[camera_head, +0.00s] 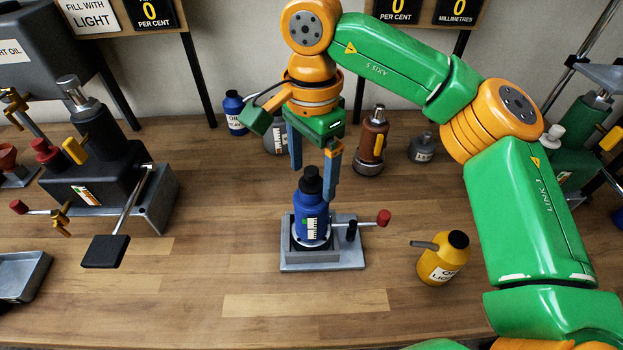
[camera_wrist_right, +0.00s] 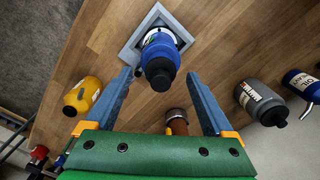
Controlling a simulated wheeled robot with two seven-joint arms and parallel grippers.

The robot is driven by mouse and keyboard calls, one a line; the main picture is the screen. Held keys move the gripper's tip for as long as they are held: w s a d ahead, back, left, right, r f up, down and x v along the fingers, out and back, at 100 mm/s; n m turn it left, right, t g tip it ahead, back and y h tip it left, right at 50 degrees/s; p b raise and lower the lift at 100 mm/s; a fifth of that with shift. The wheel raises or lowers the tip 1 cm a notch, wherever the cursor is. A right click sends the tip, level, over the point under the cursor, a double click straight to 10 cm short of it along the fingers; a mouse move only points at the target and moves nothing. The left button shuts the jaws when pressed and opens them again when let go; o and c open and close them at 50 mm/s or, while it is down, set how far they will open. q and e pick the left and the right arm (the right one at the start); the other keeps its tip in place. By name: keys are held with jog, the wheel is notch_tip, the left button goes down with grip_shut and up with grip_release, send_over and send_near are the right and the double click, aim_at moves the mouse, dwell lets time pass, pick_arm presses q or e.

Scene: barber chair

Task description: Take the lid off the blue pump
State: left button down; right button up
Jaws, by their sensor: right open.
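The blue pump (camera_head: 311,222) is a blue bottle with a white label, standing upright in a grey square holder (camera_head: 322,265) on the bench. Its black lid (camera_head: 311,180) is on top; the lid also shows dark in the right wrist view (camera_wrist_right: 160,80). My right gripper (camera_head: 313,184) is open and points down at the lid from above. In the wrist view the lid appears between the two blue-grey fingers (camera_wrist_right: 158,73), with a gap on each side. How far the fingertips reach down beside it is hard to tell. My left gripper is not in view.
A red-knobbed lever (camera_head: 383,217) sticks out right of the holder. A yellow oil can (camera_head: 443,258) stands to the right, a brown bottle (camera_head: 371,145) and small grey bottle (camera_head: 422,148) behind. A black press (camera_head: 100,175) stands left. The front bench is clear.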

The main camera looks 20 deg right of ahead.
grip_shut()
dwell(0.3)
